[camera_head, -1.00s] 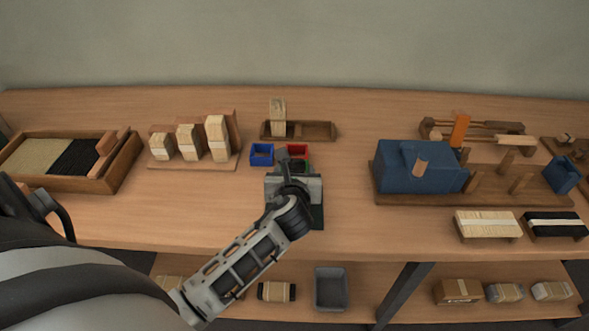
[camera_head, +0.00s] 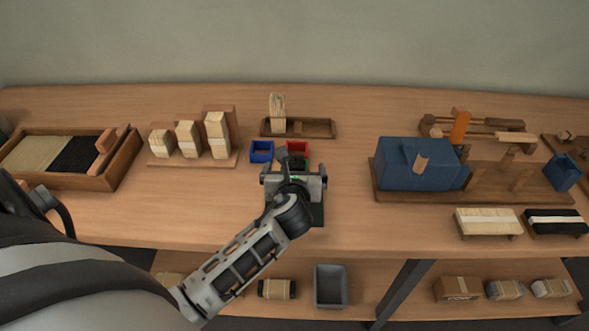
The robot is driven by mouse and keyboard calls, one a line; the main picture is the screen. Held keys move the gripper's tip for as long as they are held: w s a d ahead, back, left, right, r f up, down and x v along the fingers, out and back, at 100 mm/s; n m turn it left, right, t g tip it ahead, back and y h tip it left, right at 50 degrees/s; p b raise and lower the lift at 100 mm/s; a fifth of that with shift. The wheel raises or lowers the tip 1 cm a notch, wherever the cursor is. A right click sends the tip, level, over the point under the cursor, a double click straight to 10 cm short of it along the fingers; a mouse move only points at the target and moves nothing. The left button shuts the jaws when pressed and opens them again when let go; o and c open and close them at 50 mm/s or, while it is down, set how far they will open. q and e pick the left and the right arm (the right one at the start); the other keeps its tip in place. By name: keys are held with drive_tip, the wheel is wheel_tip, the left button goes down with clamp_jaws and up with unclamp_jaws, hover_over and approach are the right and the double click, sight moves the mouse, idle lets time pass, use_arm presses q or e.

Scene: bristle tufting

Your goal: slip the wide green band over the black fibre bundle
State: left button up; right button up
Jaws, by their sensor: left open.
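A tiny spot of bright green shows within the gripper, too small to identify as the wide green band. Black fibres (camera_head: 76,154) lie in the wooden tray at the left. A black block with a white stripe (camera_head: 556,223) lies at the right. My right gripper is out of view.
A blue bin (camera_head: 262,151) and a red bin (camera_head: 298,149) stand just behind my gripper. Banded pale bundles (camera_head: 217,136) stand on a rack to the left. A blue machine (camera_head: 405,165) stands to the right. Bench space is clear on both sides of my gripper.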

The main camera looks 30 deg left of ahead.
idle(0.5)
use_arm(q)
drive_tip(key=shift+s+d+p, duration=0.35)
drive_tip(key=shift+s+d, duration=0.05)
drive_tip(key=shift+s, duration=0.2)
drive_tip(key=shift+s+d+p, duration=0.3)
drive_tip(key=shift+s+d, duration=0.05)
drive_tip(key=shift+s, duration=0.25)
drive_tip(key=shift+s+d, duration=0.45)
drive_tip(key=shift+s, duration=0.35)
drive_tip(key=shift+s+d, duration=0.5)
drive_tip(key=shift+s, duration=0.25)
drive_tip(key=shift+s+d, duration=0.45)
drive_tip(key=shift+s, duration=0.35)
